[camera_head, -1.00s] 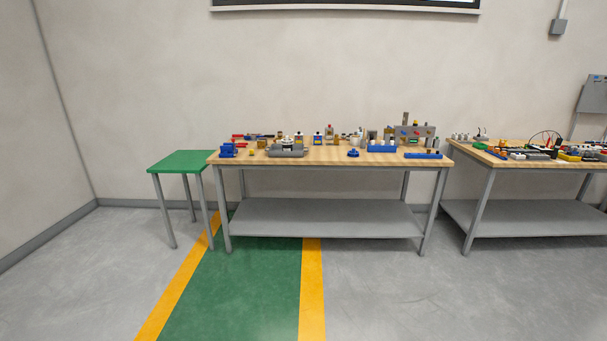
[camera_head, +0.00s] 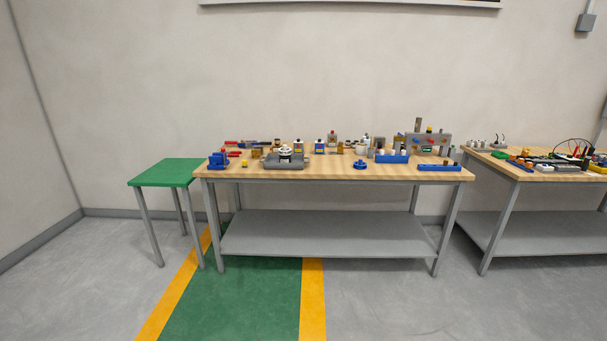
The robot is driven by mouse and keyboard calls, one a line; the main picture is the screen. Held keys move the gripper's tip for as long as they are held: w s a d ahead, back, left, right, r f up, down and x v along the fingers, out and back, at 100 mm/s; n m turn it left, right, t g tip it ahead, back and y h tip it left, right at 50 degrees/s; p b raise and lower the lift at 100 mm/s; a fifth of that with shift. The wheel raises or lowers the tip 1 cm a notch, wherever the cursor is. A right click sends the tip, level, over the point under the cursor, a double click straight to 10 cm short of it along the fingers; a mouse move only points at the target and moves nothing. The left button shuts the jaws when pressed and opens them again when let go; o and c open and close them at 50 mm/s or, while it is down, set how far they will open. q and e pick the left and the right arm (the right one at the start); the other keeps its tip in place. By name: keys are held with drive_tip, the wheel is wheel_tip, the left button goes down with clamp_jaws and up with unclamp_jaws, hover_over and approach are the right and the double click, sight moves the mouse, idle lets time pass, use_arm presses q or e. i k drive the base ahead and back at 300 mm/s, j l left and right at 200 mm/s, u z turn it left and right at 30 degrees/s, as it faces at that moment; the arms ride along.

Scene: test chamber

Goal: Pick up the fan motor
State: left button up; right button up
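Several small parts stand on the wooden-topped workbench (camera_head: 330,173) ahead of me. Which one is the fan motor I cannot tell for certain at this distance. A grey fixture (camera_head: 284,163) with a round white part (camera_head: 285,153) on top stands left of the middle, near the front edge. A small round blue part (camera_head: 360,164) lies right of the middle. A blue vise-like block (camera_head: 218,160) is at the left front corner. Neither of my grippers is in view.
A green-topped stool (camera_head: 168,172) stands left of the bench. A second bench (camera_head: 540,173) with cables and parts stands at the right. The bench has a grey lower shelf (camera_head: 325,232). The floor before it is clear, with a green lane (camera_head: 240,300) edged in yellow.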

sight(283, 158)
drive_tip(key=i, duration=2.85)
drive_tip(key=z, duration=0.45)
